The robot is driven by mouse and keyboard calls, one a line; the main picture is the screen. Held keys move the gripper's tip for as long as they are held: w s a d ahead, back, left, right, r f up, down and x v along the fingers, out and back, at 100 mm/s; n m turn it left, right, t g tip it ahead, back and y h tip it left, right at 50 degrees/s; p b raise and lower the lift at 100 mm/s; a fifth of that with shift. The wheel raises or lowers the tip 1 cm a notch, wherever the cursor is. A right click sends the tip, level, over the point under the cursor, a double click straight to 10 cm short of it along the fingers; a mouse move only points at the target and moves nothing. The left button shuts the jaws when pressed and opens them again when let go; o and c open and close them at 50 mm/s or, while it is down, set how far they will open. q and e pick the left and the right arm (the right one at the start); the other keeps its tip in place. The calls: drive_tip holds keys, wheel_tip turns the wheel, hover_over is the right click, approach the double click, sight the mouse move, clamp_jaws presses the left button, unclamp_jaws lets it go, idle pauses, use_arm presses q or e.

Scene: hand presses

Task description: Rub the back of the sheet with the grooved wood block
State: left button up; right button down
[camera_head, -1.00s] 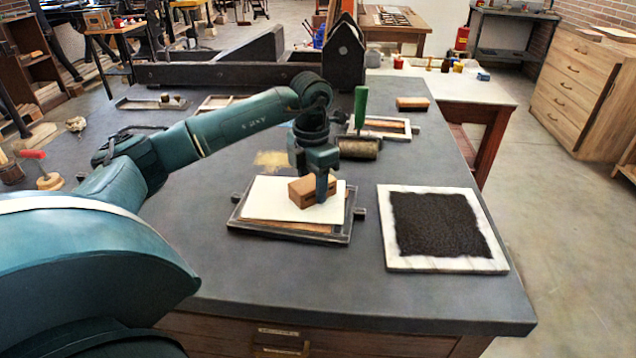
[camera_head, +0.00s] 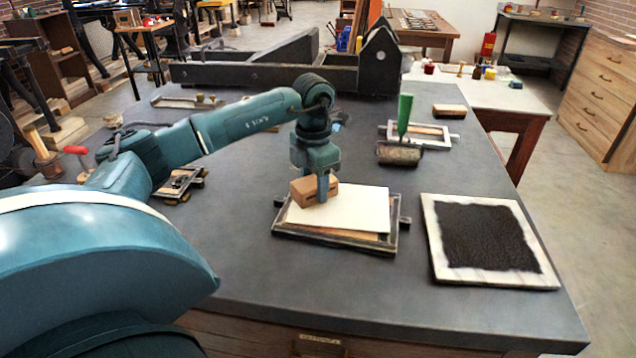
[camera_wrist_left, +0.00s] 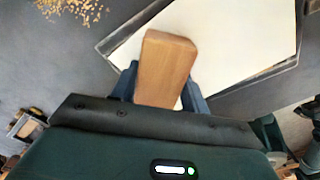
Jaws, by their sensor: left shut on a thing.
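The grooved wood block (camera_head: 303,193) is a brown block held in my left gripper (camera_head: 321,190). The gripper is shut on it, with the block over the left part of the white sheet (camera_head: 360,210). It appears to rest on the sheet, but I cannot see the contact. The sheet lies on a dark-framed form (camera_head: 385,248) on the grey table. In the left wrist view, the block (camera_wrist_left: 166,65) sits between the blue fingers, over the sheet (camera_wrist_left: 240,40). The block's underside is hidden. My right gripper is not in view.
An inked black slab with a pale border (camera_head: 480,278) lies to the right. A green-handled roller (camera_head: 403,130) and a small frame (camera_head: 440,142) stand behind. A dark press (camera_head: 375,60) is at the back. Yellowish crumbs (camera_wrist_left: 72,8) show in the wrist view.

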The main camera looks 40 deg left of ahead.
use_arm(q)
drive_tip(key=shift+s+a, duration=0.2)
drive_tip(key=shift+a, duration=0.15)
drive_tip(key=shift+s+a+r+p, duration=0.1)
drive_tip(key=shift+a+r+p, duration=0.2)
drive_tip(key=shift+r, duration=0.35)
drive_tip(key=shift+s+a+r+p, duration=0.1)
drive_tip(key=shift+r+p, duration=0.3)
drive_tip(key=shift+r, duration=0.2)
drive_tip(key=shift+w+d+r+p, duration=0.1)
drive_tip(key=shift+d+r+p, duration=0.2)
drive_tip(key=shift+r+p, duration=0.35)
wheel_tip(320, 180, up, 3)
drive_tip(key=shift+a+r+p, duration=0.1)
drive_tip(key=shift+p, duration=0.95)
drive_tip(key=shift+r+p, duration=0.5)
drive_tip(key=shift+r, duration=0.1)
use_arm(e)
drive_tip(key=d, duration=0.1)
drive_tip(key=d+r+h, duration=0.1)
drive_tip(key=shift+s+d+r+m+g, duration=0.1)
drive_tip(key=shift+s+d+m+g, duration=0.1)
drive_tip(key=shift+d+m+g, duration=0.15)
use_arm(q)
drive_tip(key=shift+w, duration=0.1)
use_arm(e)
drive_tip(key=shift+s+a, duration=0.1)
